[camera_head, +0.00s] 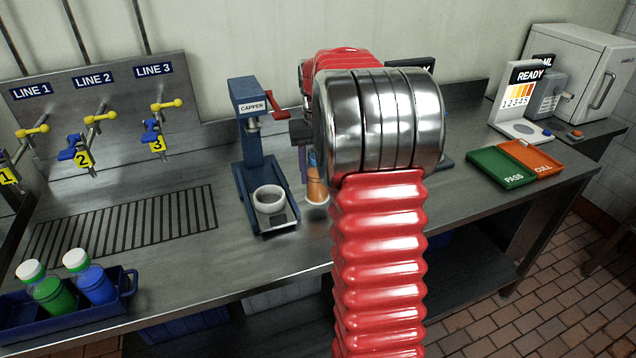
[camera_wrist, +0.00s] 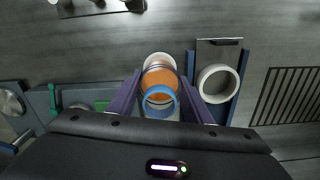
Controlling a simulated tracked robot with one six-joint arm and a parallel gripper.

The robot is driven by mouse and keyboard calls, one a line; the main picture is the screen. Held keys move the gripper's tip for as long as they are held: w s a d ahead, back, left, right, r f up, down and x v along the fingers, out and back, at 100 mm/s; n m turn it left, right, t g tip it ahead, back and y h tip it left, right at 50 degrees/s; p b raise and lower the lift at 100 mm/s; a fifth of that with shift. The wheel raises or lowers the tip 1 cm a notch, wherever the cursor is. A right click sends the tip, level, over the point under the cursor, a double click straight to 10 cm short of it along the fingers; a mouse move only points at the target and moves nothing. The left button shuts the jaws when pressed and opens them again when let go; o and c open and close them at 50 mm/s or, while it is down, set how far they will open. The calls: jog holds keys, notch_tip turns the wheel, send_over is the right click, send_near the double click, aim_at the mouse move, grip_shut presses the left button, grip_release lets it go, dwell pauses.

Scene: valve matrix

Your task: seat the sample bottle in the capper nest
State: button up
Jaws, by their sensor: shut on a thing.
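The sample bottle has an orange body (camera_head: 317,188), a white lower end and a blue ring at its upper end. In the wrist view the bottle (camera_wrist: 160,78) stands between the two purple fingers of my gripper (camera_wrist: 163,90), which is shut on it. The capper (camera_head: 250,140) is a blue stand with a red handle. Its nest (camera_head: 268,199) is a white ring-shaped cup on the blue base and looks empty; it also shows in the wrist view (camera_wrist: 217,83). The bottle is just right of the nest in the head view, outside it. My arm hides part of the gripper.
A blue crate (camera_head: 125,302) with two bottles stands at the front left, and a drain grate (camera_head: 120,225) lies behind it. Valves on a panel (camera_head: 100,100) are at the left. Green (camera_head: 500,168) and orange (camera_head: 530,157) trays lie at the right.

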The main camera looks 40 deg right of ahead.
jog(key=shift+f, duration=1.9)
jog(key=shift+f, duration=0.1)
jog(key=o, duration=1.2)
notch_tip(320, 180, up, 12)
jog(key=shift+f, duration=0.2)
jog(key=shift+r, duration=0.35)
